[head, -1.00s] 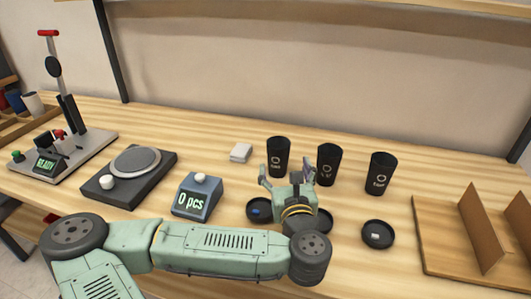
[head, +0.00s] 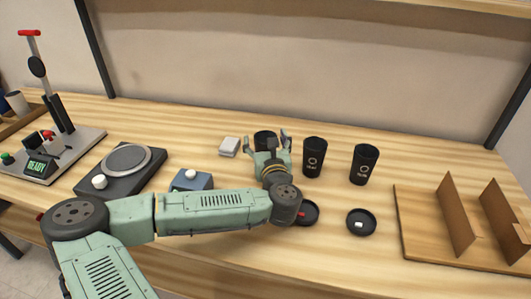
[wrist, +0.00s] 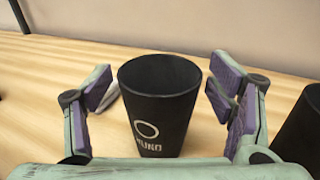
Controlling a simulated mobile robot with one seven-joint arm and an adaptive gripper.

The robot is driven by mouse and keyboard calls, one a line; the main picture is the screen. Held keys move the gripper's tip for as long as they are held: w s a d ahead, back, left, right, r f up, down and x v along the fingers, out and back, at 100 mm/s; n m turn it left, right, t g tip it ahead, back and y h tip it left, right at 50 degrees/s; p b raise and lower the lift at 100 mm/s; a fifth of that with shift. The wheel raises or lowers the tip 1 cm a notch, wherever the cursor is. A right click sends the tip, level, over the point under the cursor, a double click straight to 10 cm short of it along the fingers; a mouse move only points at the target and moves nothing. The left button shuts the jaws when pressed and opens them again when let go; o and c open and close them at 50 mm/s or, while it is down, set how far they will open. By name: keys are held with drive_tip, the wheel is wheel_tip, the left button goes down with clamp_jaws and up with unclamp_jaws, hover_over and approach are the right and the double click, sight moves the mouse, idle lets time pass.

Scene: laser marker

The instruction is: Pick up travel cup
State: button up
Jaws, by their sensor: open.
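Three black travel cups with pale ring logos stand upright on the wooden bench. The left cup (head: 264,139) is partly hidden behind my gripper (head: 271,143) in the head view. In the wrist view this cup (wrist: 160,108) stands between the open fingers of my gripper (wrist: 166,90), with a gap visible on each side. The middle cup (head: 314,157) stands just right of my gripper, and the right cup (head: 364,164) stands farther right. An edge of another cup (wrist: 302,130) shows at the right of the wrist view.
Black lids (head: 361,222) lie in front of the cups. A blue counter box (head: 191,179), a dark round-plate device (head: 125,166) and a lever press (head: 55,140) stand left. A wooden divider stand (head: 425,240) is right.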

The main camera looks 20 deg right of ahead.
drive_tip(key=shift+c, duration=0.6)
drive_tip(key=c, duration=0.7)
